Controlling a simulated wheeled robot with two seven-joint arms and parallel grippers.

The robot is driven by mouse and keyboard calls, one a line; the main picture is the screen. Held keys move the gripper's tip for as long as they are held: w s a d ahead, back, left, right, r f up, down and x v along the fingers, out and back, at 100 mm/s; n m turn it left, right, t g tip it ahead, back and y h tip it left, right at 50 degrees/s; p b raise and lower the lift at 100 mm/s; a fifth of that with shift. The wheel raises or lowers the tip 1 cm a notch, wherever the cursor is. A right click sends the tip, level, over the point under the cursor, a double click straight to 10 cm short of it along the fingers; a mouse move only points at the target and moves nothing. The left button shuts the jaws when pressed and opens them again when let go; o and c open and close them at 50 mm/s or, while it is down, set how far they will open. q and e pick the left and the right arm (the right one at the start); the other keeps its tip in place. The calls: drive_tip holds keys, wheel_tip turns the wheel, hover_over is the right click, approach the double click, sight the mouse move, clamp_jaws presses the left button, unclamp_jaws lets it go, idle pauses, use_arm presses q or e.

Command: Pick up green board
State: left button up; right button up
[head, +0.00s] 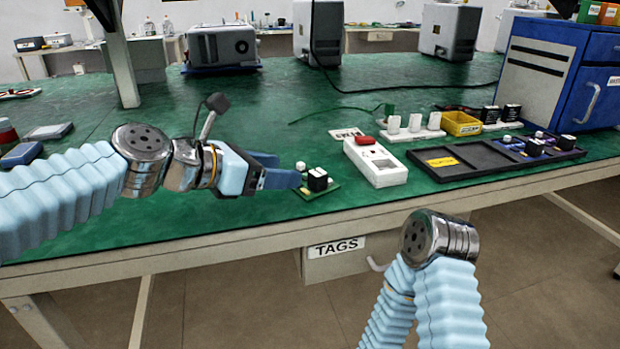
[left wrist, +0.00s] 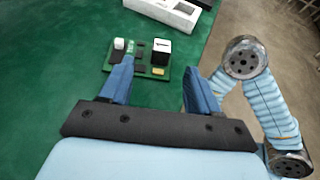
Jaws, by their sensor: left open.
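The green board (head: 325,191) is a small circuit board with a black block and a white round part on it. It lies flat on the green table top near the front edge. It also shows in the left wrist view (left wrist: 150,70), at the far end of the fingers. My left gripper (head: 296,180) is open, with blue fingers pointing right at the board's left side. In the left wrist view the left fingertip overlaps the board's near-left part, and the right fingertip is right of it. Contact cannot be told. My right arm shows at the lower right, but its gripper is not visible.
Right of the board stands a white device with a red button (head: 376,165). Beyond it lie a black tray (head: 450,176) with blue boards, a yellow bin (head: 461,124) and a blue cabinet (head: 545,85). The table's front edge is close.

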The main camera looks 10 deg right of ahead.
sight(313, 174)
use_arm(q)
drive_tip(key=x, duration=0.8)
drive_tip(key=shift+d+f, duration=0.15)
drive_tip(key=shift+d, duration=0.2)
drive_tip(key=shift+c, duration=0.4)
clamp_jaws()
